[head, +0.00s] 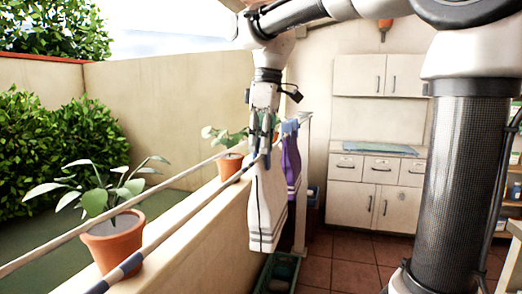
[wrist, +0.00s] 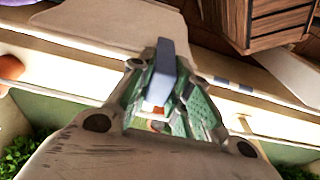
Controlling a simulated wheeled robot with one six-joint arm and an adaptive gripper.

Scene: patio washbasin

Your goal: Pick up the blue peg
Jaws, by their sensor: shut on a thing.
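My gripper (head: 264,138) points down at the clothesline, right at the top of a white towel (head: 267,205) with grey stripes near its hem. In the wrist view my gripper (wrist: 168,88) has its green-padded fingers shut on the blue peg (wrist: 167,62), a slim blue-grey piece between them. In the head view the fingers hide most of the peg. I cannot tell whether the peg still touches the line or the towel.
A purple cloth (head: 292,165) hangs just behind the towel. Potted plants stand on the low wall, one near (head: 112,243) and one farther (head: 229,165). A green crate (head: 262,276) is on the floor below. White cabinets (head: 376,205) stand at the back; the tiled floor before them is clear.

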